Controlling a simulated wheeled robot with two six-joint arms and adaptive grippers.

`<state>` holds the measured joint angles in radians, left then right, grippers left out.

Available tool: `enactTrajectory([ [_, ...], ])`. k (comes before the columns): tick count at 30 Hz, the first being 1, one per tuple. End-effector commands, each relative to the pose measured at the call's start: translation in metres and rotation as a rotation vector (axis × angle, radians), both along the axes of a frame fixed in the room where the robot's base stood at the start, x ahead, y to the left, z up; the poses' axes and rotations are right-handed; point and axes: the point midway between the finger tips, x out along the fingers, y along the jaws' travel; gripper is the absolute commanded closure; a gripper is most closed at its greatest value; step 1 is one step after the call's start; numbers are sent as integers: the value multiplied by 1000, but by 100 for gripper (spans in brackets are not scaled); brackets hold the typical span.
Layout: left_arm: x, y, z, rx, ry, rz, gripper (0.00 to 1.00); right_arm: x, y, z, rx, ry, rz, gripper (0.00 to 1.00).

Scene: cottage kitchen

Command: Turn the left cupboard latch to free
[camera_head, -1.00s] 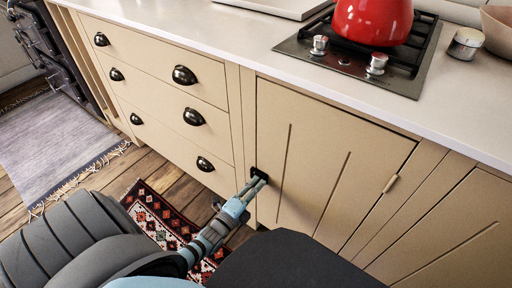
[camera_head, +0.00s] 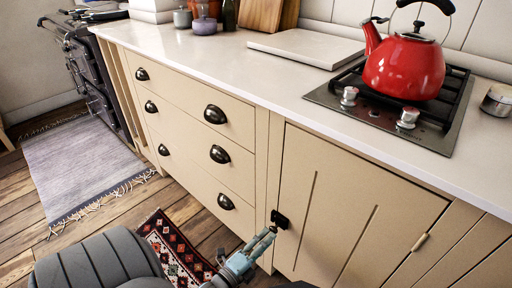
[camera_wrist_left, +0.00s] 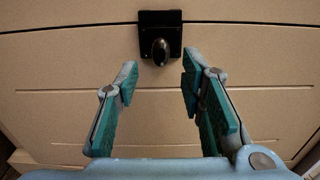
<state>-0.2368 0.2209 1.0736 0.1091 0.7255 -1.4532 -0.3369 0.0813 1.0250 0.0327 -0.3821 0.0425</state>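The left cupboard latch (camera_head: 280,219) is a small black plate with a knob, at the left edge of the cream cupboard door (camera_head: 345,215). In the left wrist view the latch (camera_wrist_left: 160,38) is at the top centre, its dark oval knob longer up and down the picture. My left gripper (camera_head: 270,234) is just in front of and below the latch in the head view. In the left wrist view the left gripper (camera_wrist_left: 159,80) is open and empty; its green-padded fingers stand either side of the knob's line, short of it. My right gripper is out of view.
Drawers with black cup pulls (camera_head: 219,154) stand left of the door. A red kettle (camera_head: 404,68) sits on the hob (camera_head: 330,94) on the white worktop (camera_head: 270,86). A patterned rug (camera_head: 172,250) lies on the wooden floor below the drawers.

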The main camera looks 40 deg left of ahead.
Motion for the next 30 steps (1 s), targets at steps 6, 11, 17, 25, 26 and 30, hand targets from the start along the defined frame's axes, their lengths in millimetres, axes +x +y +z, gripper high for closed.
enactTrajectory([
  [6,-54,-1,-1,0,2,0,64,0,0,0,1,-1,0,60],
  [11,-68,-2,0,0,-1,-1,64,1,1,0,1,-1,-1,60],
  [17,-68,-2,0,0,-1,0,64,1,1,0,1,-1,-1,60],
  [25,-68,-2,0,0,-1,0,64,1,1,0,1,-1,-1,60],
  [26,-68,-2,0,-1,-1,0,64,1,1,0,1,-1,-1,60],
  [30,-69,-1,-14,-151,58,9,64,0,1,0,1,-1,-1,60],
])
